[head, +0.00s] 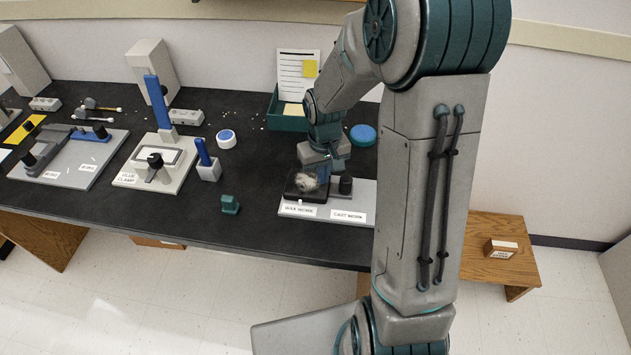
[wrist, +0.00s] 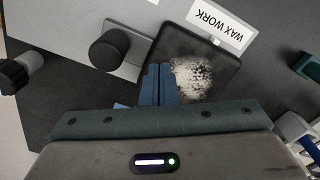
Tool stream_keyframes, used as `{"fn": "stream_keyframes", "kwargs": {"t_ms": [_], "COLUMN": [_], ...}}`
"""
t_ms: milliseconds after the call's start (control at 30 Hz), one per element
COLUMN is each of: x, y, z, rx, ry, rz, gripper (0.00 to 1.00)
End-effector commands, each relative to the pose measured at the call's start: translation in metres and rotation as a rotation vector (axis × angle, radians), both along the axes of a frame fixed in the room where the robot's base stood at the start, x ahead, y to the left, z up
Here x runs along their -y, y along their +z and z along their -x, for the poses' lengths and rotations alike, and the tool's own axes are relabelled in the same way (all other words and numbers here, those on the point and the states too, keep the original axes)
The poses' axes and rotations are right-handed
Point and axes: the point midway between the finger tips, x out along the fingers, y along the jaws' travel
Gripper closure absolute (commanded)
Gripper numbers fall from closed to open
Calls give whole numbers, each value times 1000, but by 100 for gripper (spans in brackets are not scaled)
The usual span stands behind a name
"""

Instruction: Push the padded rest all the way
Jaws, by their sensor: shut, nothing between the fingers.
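The dark square pad, which looks like the padded rest (head: 297,194), sits at the left end of a grey base plate (head: 334,213), by the label "WAX WORK". A pale speckled patch lies on its top. In the wrist view the rest (wrist: 185,38) is beside my fingers. My gripper (head: 324,180) is shut and empty, pointing down at the knob-side edge of the rest. In the wrist view its blue fingertips (wrist: 158,72) overlap that edge; I cannot tell whether they touch. A black knob (head: 346,185) stands on the plate to the right, also in the wrist view (wrist: 118,50).
A small teal block (head: 230,204) and a blue-handled holder (head: 207,163) stand to the left. A green tray (head: 287,118) with papers and a blue round lid (head: 363,135) lie behind. The clamp fixture (head: 153,168) is further left. The bench's front edge is close.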

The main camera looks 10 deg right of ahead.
Motion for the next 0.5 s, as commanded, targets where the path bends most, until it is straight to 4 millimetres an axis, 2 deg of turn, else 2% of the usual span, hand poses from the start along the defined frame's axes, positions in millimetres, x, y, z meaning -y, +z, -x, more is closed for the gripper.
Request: {"fn": "stream_keyframes", "kwargs": {"t_ms": [500], "x": [10], "y": [0], "z": [4], "rx": [0], "ry": [-1], "rz": [0], "gripper": [100]}}
